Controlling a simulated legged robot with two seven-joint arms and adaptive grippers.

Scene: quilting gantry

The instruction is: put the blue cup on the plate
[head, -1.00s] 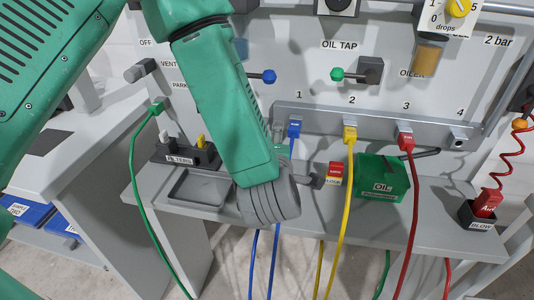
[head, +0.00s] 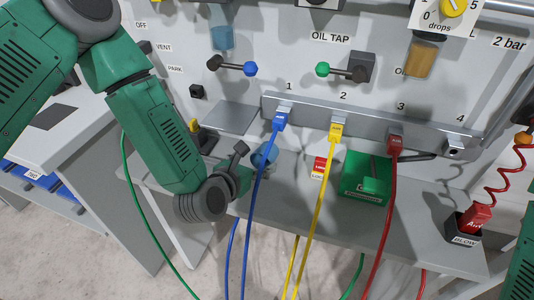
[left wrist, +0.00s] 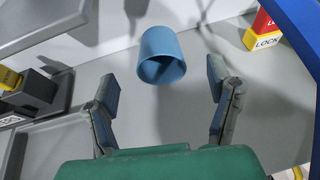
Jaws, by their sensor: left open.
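The blue cup (head: 264,157) is at the shelf's back, partly hidden by the blue cable in the head view. In the left wrist view the cup (left wrist: 160,56) shows whole, its open mouth towards the camera. My left gripper (head: 246,166) is open, just left of and in front of the cup. In the left wrist view its fingers (left wrist: 157,86) stand apart and empty, with the cup just beyond the gap. A flat grey square plate (head: 231,117) sits by the panel, up and left of the cup; it shows top left in the left wrist view (left wrist: 50,18). My right gripper is out of view.
Blue, yellow and red cables hang from the port rail (head: 370,125); the blue cable (head: 254,205) runs close beside my left gripper. A red and yellow lock block (head: 319,167) and a green oil box (head: 366,178) stand right of the cup. Bare shelf (head: 420,220) lies further right.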

